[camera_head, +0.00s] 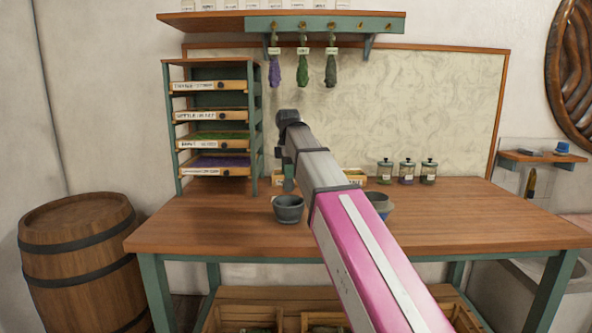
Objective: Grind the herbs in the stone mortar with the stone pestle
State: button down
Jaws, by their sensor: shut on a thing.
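The stone mortar (289,209) is a small dark grey bowl standing upright near the middle of the wooden workbench.
A blue-grey bowl (381,202) stands right of the mortar, partly behind my arm. A drawer rack (256,125) stands at the back left, and several lidded jars (407,171) at the back right. Herb bunches (303,70) hang above. The workbench (210,222) is clear at front left.

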jog(key=shift+f, duration=4.4)
jog(key=shift+f, duration=0.4)
